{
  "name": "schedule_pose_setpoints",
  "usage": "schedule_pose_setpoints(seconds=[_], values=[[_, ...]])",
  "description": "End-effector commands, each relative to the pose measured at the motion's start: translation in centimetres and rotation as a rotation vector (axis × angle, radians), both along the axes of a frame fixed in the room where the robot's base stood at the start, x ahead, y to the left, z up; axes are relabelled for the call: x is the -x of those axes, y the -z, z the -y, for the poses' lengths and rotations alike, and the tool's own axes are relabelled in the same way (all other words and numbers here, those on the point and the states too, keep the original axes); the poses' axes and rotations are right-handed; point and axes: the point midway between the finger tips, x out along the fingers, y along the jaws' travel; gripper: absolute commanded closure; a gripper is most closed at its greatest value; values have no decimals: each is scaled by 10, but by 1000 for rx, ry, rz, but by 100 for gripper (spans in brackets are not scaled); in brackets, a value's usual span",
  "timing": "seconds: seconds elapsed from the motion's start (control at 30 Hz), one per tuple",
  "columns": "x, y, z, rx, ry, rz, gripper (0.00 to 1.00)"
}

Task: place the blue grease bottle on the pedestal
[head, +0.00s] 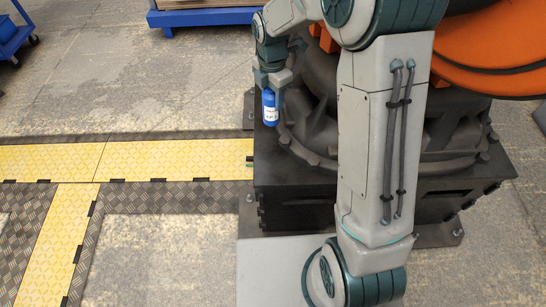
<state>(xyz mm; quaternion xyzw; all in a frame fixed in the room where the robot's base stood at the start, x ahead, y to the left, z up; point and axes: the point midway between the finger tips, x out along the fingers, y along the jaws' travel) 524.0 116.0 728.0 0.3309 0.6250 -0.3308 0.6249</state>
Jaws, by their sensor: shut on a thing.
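The blue grease bottle (269,109) is a small blue cylinder with a white label. It hangs upright below my gripper (270,88), which is shut on its upper part. The pedestal (300,200) is a dark block with a flanged base, bearing a dark round machine base. The bottle shows in front of the pedestal's left edge in the head view. I cannot tell its exact height over the top or whether it touches anything. My arm hides part of the pedestal's middle and right side.
An orange machine part (480,60) rises from the dark round base (430,140) at the right. Yellow floor plates (140,158) with dark edging run along the left. A blue cart (12,35) stands at the far left, and a blue-edged platform (205,17) at the back.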

Motion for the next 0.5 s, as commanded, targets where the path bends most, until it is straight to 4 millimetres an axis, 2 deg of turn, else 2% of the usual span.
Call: schedule_pose_setpoints(seconds=[0.3, 0.5], values=[[69, 43, -2, 2, -1, -2, 85], [100, 61, -3, 1, 2, -1, 85]])
